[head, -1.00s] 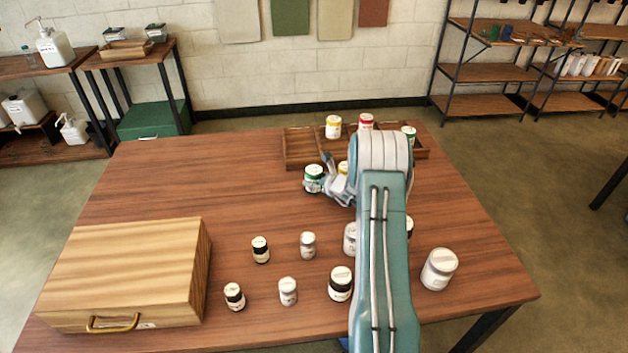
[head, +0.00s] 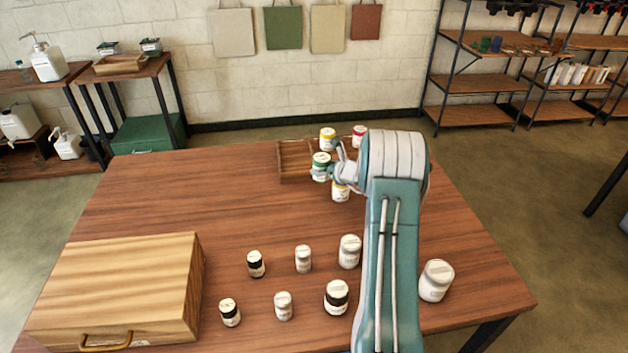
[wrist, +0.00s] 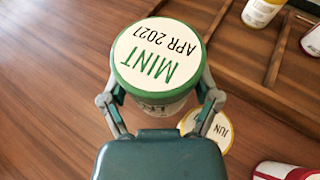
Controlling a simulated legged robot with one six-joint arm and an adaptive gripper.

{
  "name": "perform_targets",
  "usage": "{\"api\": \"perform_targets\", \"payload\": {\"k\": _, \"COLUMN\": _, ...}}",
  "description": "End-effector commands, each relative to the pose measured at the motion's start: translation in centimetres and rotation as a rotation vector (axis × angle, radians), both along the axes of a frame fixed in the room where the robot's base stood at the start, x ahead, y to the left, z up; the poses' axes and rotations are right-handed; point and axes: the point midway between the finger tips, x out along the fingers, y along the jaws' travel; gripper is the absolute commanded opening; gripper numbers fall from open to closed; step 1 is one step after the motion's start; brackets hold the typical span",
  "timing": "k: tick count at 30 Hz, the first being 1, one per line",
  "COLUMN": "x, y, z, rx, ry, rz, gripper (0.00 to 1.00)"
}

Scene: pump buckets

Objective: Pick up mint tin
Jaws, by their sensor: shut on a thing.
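The mint tin (head: 320,166) is white with a green-rimmed lid, and it sits in front of the tray in the head view. In the wrist view its lid (wrist: 157,55) reads MINT, APR 2027. My gripper (wrist: 158,98) is shut on it, with one finger on each side of the body. The tin looks upright, and its underside is hidden in the wrist view.
A wooden divided tray (head: 294,162) is behind the tin, with a yellow-lidded tin (head: 327,138) and a red-lidded tin (head: 359,133). Another yellow-lidded tin (head: 341,190) stands close below my gripper. Several jars and a wooden box (head: 118,290) occupy the front; the left middle table is clear.

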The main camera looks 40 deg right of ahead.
Motion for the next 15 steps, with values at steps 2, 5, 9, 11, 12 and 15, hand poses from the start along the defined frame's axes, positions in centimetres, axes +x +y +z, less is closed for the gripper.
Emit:
{"api": "perform_targets", "payload": {"k": 2, "x": -0.2, "y": -1.2, "z": 1.0, "rx": -0.003, "ry": -0.002, "rz": -0.003, "gripper": 0.25}}
{"api": "perform_targets", "payload": {"k": 5, "x": -0.5, "y": -2.7, "z": 1.6, "rx": -0.003, "ry": -0.001, "rz": -0.003, "gripper": 0.25}}
{"api": "perform_targets", "payload": {"k": 9, "x": -0.9, "y": -4.9, "z": 2.6, "rx": -0.003, "ry": -0.002, "rz": -0.002, "gripper": 0.25}}
{"api": "perform_targets", "payload": {"k": 11, "x": -1.1, "y": -5.7, "z": 3.0, "rx": -0.003, "ry": -0.002, "rz": -0.002, "gripper": 0.25}}
{"api": "perform_targets", "payload": {"k": 12, "x": -1.1, "y": -6.3, "z": 3.2, "rx": -0.003, "ry": -0.002, "rz": -0.002, "gripper": 0.25}}
{"api": "perform_targets", "payload": {"k": 15, "x": -1.4, "y": -7.5, "z": 3.7, "rx": -0.002, "ry": 0.0, "rz": -0.002, "gripper": 0.25}}
